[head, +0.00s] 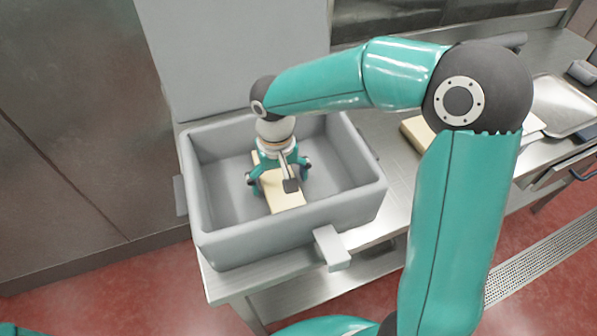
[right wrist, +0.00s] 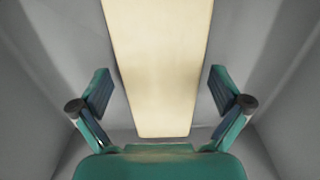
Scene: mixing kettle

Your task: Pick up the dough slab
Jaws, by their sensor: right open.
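The dough slab (head: 287,197) is a pale cream oblong lying in the grey kettle (head: 222,245), partly hidden under my right gripper in the head view. My right gripper (head: 278,180) reaches down into the kettle, over the slab. In the right wrist view the slab (right wrist: 158,70) runs from the top edge down between the two open fingers (right wrist: 160,92), with a gap on each side. The fingers are not touching it in that view. My left gripper is not in view.
The kettle's walls rise around my right gripper, and a grey lid (head: 235,50) stands up behind. A steel counter (head: 385,150) lies to the right with another pale block (head: 418,133) and a metal tray (head: 563,105). My right arm spans the counter.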

